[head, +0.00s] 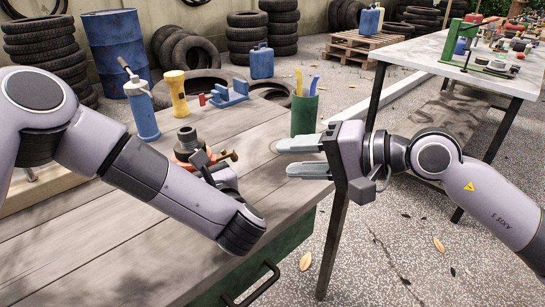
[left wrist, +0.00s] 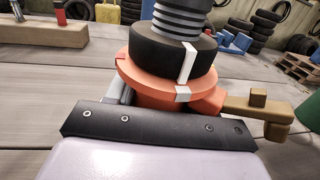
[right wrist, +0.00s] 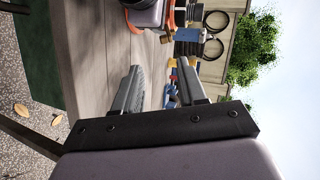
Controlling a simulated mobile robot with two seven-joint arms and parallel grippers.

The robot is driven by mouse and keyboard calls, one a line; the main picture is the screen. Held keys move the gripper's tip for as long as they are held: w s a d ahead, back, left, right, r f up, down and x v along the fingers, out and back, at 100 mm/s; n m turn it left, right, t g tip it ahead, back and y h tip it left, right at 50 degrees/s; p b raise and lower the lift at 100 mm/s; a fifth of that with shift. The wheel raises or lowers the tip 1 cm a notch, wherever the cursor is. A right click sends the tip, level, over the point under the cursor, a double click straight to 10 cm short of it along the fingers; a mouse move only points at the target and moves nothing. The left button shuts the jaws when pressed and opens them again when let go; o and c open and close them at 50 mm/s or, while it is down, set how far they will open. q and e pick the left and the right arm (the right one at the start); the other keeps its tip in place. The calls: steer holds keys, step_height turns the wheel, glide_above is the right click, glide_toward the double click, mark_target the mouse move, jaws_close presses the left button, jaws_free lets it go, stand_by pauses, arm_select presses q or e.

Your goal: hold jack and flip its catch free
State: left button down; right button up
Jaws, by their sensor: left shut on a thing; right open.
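The jack (head: 187,140) stands on the wooden bench, with an orange body, a black collar and a grey ribbed screw. In the left wrist view the jack (left wrist: 160,85) fills the middle, with white marks on collar and flange. Its brass-coloured catch (left wrist: 262,108) sticks out to the right, and the catch also shows in the head view (head: 228,156). My left gripper (head: 207,166) is shut on the jack's orange body; its fingers are mostly hidden. My right gripper (head: 285,157) is open and empty, right of the catch and apart from it, and faces left.
A green cup (head: 305,113) with tools stands near the right gripper. A blue bottle (head: 142,110), a yellow flashlight (head: 177,93) and a blue stand (head: 230,94) are behind the jack. The wooden bench (head: 90,235) is clear in front. A second table (head: 425,52) stands right.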

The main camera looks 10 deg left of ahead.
arm_select(q)
steer(key=shift+r, duration=0.1)
arm_select(e)
steer(key=shift+v, duration=1.4)
arm_select(q)
steer(key=shift+c, duration=1.6)
jaws_free()
